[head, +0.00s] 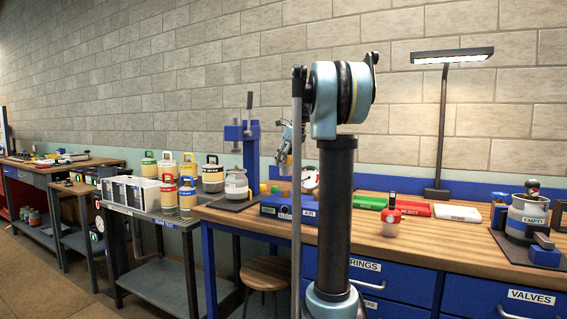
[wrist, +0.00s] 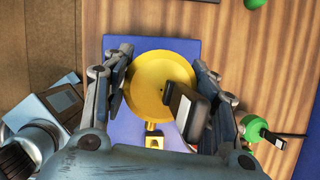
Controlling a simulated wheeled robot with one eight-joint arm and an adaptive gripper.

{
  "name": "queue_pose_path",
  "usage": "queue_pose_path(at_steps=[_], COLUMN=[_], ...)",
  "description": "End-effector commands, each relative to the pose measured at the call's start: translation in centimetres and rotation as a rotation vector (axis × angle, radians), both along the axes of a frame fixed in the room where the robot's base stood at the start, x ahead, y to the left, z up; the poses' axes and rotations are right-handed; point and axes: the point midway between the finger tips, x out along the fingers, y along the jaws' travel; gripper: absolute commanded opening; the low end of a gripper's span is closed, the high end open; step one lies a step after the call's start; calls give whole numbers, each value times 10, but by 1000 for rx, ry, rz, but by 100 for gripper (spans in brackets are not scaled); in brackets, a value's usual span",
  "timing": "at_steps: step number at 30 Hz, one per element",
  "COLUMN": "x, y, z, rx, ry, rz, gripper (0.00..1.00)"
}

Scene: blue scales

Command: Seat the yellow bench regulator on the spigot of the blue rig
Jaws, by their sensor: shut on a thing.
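The yellow bench regulator (wrist: 150,78) is a round yellow disc between the two fingers of my gripper (wrist: 165,88) in the wrist view. My gripper is shut on it. A small yellow fitting (wrist: 153,142) shows just below the disc. A flat blue surface (wrist: 192,47) lies beneath; I cannot tell whether it is part of the rig. The spigot cannot be made out.
Several cylinders (head: 187,195) stand left.

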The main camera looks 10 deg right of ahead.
Motion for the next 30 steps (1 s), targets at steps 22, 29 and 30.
queue_pose_path(at_steps=[22, 29, 30], x=[1, 1, 1], y=[7, 7, 7], z=[-14, -23, -24], rx=[5, 5, 5], ry=[-2, -2, -2], rz=[0, 0, 0], gripper=[17, 17, 17])
